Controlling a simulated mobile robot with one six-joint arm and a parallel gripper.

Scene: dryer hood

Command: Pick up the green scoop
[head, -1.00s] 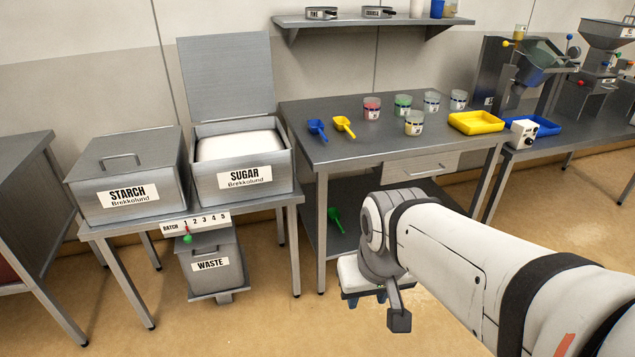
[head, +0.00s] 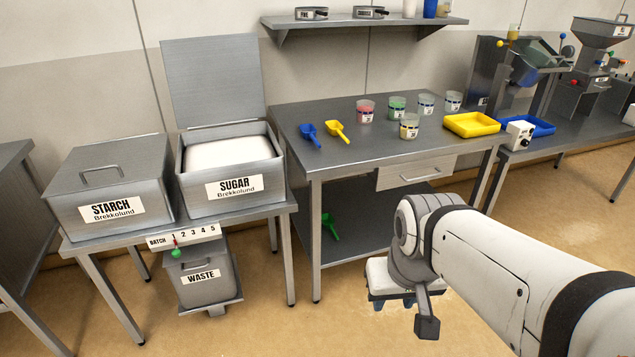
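The green scoop (head: 329,225) lies on the lower shelf (head: 352,247) of the steel table, near its left end. It is small in the head view, under the tabletop. My arm reaches in from the lower right, and its end is to the right of the scoop and apart from it.
A blue scoop (head: 309,133) and a yellow scoop (head: 337,131) lie on the tabletop (head: 350,161) with several jars. The starch bin (head: 110,185), open sugar bin (head: 231,188) and waste bin (head: 199,275) stand left. The floor in front of the shelf is clear.

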